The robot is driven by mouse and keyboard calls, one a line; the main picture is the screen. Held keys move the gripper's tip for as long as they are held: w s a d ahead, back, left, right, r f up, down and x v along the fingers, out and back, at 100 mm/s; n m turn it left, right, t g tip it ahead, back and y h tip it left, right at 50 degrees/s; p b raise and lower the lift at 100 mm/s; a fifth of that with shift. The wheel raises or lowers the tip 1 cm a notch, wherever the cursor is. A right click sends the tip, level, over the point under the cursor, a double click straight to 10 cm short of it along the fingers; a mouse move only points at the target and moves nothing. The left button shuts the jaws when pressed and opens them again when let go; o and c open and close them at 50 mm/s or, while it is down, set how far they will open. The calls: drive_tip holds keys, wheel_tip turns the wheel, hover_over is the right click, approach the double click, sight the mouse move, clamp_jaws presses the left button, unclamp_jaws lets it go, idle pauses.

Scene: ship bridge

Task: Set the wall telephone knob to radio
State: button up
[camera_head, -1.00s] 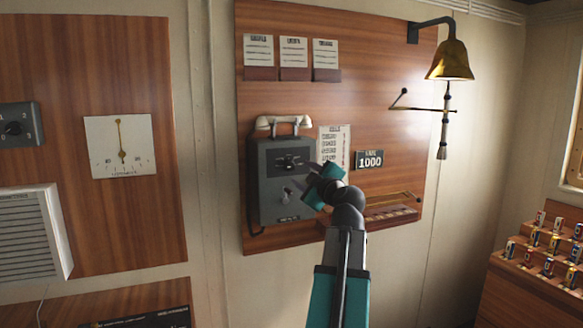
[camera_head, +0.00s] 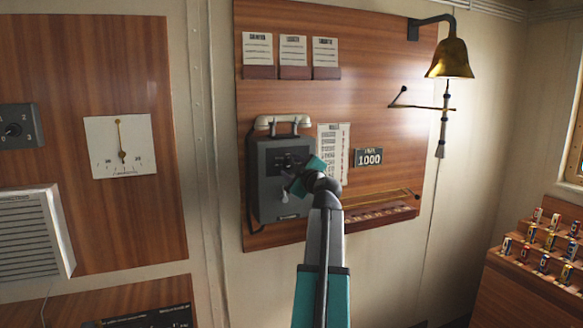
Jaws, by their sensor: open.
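The wall telephone (camera_head: 268,200) is a grey box on the wooden wall panel, left of the middle, with a pale handset (camera_head: 283,124) resting across its top. A dark knob plate (camera_head: 283,160) sits on the upper front of the box; the knob itself is small and partly covered, so its setting cannot be read. A small light lever (camera_head: 284,197) shows lower on the front. My gripper (camera_head: 292,183) is open in front of the right part of the telephone's face, just below the knob plate. Its fingers look dark against the box, and contact cannot be told.
Right of the telephone hang a printed list (camera_head: 334,150) and a "1000" sign (camera_head: 369,157). A narrow wooden rack (camera_head: 378,215) juts out below them. A brass bell (camera_head: 449,59) hangs at upper right. A gauge (camera_head: 121,147) is on the left panel.

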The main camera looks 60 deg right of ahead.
drive_tip(key=c, duration=1.1)
